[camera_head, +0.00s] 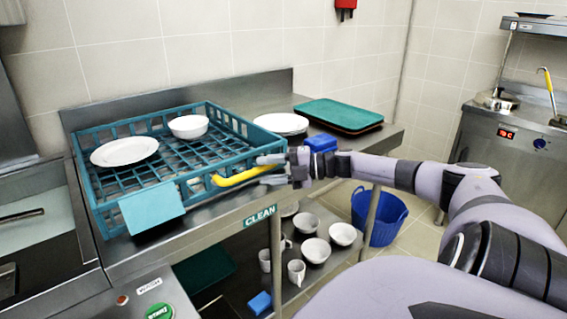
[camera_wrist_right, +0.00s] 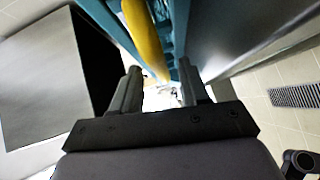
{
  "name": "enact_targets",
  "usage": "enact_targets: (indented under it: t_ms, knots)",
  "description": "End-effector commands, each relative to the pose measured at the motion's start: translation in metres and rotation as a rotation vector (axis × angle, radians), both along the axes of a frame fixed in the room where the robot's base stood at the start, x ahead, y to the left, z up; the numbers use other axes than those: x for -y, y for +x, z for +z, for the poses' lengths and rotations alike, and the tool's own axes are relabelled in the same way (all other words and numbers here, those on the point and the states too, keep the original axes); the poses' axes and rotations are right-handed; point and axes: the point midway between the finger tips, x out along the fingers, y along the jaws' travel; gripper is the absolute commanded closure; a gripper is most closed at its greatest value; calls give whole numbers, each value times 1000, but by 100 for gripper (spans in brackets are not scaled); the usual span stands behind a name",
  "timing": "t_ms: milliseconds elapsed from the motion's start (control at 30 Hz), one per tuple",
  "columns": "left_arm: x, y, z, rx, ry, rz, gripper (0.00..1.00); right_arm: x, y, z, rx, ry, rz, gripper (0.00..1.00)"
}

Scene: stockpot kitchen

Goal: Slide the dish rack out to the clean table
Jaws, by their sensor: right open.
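The teal dish rack (camera_head: 180,163) sits on the steel table marked CLEAN (camera_head: 222,214). It holds a white plate (camera_head: 124,151) and a white bowl (camera_head: 188,126). A yellow handle (camera_head: 238,177) is on its near right side, and a light teal panel (camera_head: 152,208) is on its front. My right gripper (camera_head: 268,169) is open at the right end of the yellow handle. In the right wrist view the handle (camera_wrist_right: 146,38) runs between the open fingers (camera_wrist_right: 160,85), along the teal rack side. I cannot tell whether the fingers touch it. My left gripper is not in view.
A white plate (camera_head: 281,123), green and brown trays (camera_head: 339,115) and a blue item (camera_head: 320,143) stand on the table right of the rack. Bowls and mugs (camera_head: 315,250) fill the lower shelf. A blue basket (camera_head: 379,217) stands on the floor.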

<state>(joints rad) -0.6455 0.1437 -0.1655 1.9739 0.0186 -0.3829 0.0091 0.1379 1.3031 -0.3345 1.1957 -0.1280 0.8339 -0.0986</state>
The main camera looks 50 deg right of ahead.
Motion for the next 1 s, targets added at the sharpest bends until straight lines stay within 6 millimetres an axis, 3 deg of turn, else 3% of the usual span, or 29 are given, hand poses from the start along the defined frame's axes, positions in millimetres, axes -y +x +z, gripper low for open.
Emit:
enact_targets:
  t_ms: [400,1000]
  knots:
    - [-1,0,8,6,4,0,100,18,-29,5,-4,-2,-2,55]
    - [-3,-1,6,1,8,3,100,23,-35,6,0,-3,-2,55]
